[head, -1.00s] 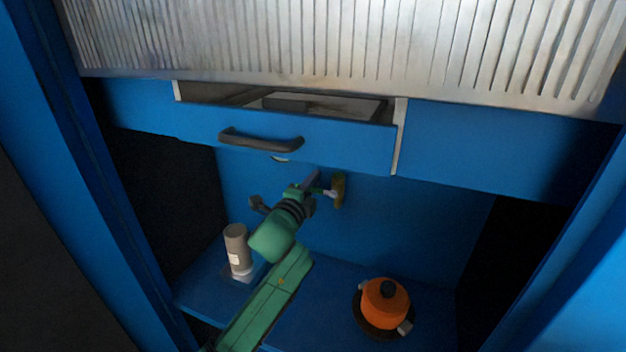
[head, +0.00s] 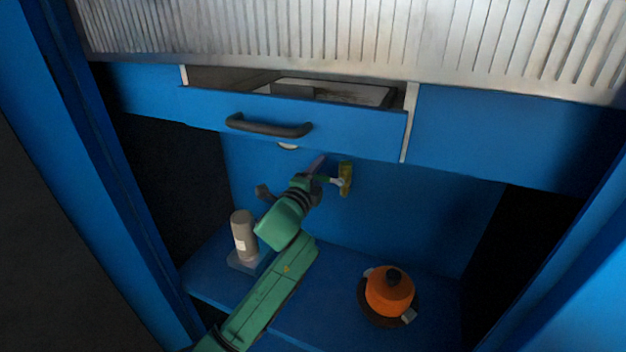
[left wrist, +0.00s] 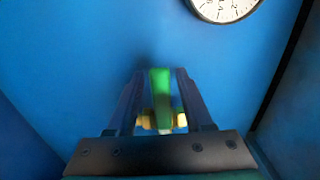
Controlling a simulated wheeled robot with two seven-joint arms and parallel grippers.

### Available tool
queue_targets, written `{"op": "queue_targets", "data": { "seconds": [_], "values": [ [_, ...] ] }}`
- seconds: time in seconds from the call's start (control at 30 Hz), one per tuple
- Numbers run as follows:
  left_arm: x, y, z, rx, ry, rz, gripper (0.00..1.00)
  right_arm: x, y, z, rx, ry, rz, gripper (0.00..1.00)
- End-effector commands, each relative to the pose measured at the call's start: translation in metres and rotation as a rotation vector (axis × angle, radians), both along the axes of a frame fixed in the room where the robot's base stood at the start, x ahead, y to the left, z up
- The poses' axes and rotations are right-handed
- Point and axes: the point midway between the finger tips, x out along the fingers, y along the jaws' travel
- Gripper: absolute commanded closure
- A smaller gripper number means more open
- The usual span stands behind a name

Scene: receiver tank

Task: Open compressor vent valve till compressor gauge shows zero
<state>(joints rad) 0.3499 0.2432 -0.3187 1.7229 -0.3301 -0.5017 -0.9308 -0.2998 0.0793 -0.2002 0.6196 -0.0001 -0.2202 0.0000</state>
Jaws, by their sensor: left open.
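The valve (head: 346,178), with a yellowish part, is on the blue back wall below the drawer. In the left wrist view it shows as a green handle (left wrist: 160,92) with brass-coloured parts below. My left gripper (head: 323,172) is at the valve. In the left wrist view its open fingers (left wrist: 160,74) stand on either side of the green handle, with gaps visible. A white round gauge (left wrist: 225,5) is cut off at the top of that view; no needle can be made out. In the head view a white sliver of a dial (head: 288,146) shows under the drawer. My right gripper is not in view.
A partly open blue drawer (head: 350,130) with a dark handle (head: 269,126) overhangs the valve. A grey cylinder (head: 244,235) stands left of my arm. An orange pot (head: 390,290) stands right on the blue shelf (head: 325,285). A ribbed metal shutter (head: 350,40) is above.

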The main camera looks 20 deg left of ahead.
Motion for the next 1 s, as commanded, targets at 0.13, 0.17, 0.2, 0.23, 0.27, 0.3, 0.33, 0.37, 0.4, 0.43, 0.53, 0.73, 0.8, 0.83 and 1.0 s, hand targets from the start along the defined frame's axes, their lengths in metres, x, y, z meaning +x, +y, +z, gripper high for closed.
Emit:
{"op": "queue_targets", "data": {
  "seconds": [0.13,0.17,0.2,0.23,0.27,0.3,0.33,0.37,0.4,0.43,0.53,0.73,0.8,0.83,1.0],
  "values": [
    [-0.021,0.002,-0.001,0.003,0.001,0.000,0.49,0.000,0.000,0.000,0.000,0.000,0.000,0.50],
    [-0.028,0.002,-0.001,0.003,0.002,0.000,0.49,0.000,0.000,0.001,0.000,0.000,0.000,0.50],
    [-0.037,0.003,-0.002,0.002,0.002,-0.001,0.49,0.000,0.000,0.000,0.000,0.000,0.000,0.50],
    [-0.045,0.003,-0.002,0.001,0.003,-0.001,0.49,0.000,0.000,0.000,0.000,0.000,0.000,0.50],
    [-0.052,0.003,-0.002,0.002,0.003,-0.002,0.49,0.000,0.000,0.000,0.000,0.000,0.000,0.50],
    [-0.062,0.004,-0.003,0.002,0.004,-0.002,0.49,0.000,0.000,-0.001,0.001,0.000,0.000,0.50],
    [-0.069,0.004,-0.003,0.002,0.004,-0.001,0.49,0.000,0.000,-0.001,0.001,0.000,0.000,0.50],
    [-0.077,0.005,-0.003,0.002,0.004,-0.001,0.49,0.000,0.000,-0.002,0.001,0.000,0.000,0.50],
    [-0.088,0.005,-0.002,0.001,0.004,-0.002,0.49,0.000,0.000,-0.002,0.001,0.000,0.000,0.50],
    [-0.096,0.006,-0.004,0.001,0.006,-0.001,0.49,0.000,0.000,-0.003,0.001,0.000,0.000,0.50],
    [-0.120,0.007,-0.004,-0.001,0.006,-0.002,0.49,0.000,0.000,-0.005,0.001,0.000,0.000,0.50],
    [-0.141,0.009,-0.001,0.000,0.003,0.000,0.49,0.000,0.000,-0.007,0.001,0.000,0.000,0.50],
    [-0.142,0.009,-0.001,-0.001,0.002,0.000,0.49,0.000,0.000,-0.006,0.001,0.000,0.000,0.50],
    [-0.142,0.009,-0.001,-0.001,0.002,0.000,0.49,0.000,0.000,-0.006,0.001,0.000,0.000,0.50],
    [-0.142,0.009,-0.001,-0.001,0.002,0.000,0.49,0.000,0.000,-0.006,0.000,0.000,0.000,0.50]
  ]
}}
